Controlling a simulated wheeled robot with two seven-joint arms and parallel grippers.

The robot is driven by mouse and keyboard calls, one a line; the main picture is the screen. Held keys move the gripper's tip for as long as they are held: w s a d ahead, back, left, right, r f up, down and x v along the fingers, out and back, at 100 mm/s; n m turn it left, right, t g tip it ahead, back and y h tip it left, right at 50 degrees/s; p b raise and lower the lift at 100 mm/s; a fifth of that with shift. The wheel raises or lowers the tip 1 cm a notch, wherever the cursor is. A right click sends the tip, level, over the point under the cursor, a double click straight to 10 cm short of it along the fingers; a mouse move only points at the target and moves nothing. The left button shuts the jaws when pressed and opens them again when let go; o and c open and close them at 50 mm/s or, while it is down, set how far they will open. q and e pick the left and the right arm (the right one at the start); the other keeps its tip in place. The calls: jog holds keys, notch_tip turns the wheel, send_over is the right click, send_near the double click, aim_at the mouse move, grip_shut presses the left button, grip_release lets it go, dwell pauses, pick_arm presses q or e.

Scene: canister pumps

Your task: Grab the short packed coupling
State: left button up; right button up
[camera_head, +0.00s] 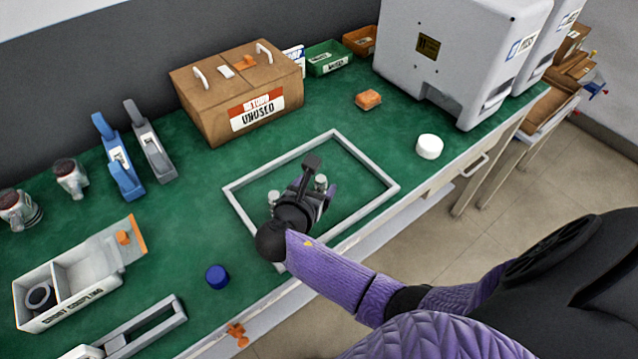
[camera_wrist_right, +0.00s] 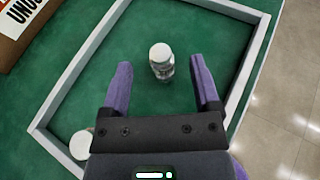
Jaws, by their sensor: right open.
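A light tray (camera_head: 100,290) at the left has a label that seems to read "short coupling"; a dark grey ring (camera_head: 40,297) lies in its left compartment. Two small upright pieces with pale round tops stand inside the grey square frame (camera_head: 235,203): one at right (camera_head: 320,182), one at left (camera_head: 273,197). My right gripper (camera_head: 324,198) is open above the frame. In the right wrist view, one pale-topped piece (camera_wrist_right: 161,52) stands between the purple fingers with gaps on both sides; the other (camera_wrist_right: 82,145) is partly hidden by my gripper. I cannot tell which is the short packed coupling.
A cardboard box marked "unused" (camera_head: 205,120) stands behind the frame. Blue (camera_head: 118,165) and grey (camera_head: 150,150) tools lie left of it. A blue cap (camera_head: 217,276), a white round cap (camera_head: 429,146) and a large white machine (camera_head: 450,50) flank the frame.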

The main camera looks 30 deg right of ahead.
jog(key=shift+x, duration=0.95)
jog(key=shift+f, duration=0.15)
jog(key=shift+s, duration=0.1)
jog(key=shift+c, duration=0.8)
pick_arm(q)
jog(key=shift+s+a+f, duration=0.1)
jog(key=shift+f, duration=0.3)
pick_arm(e)
grip_shut()
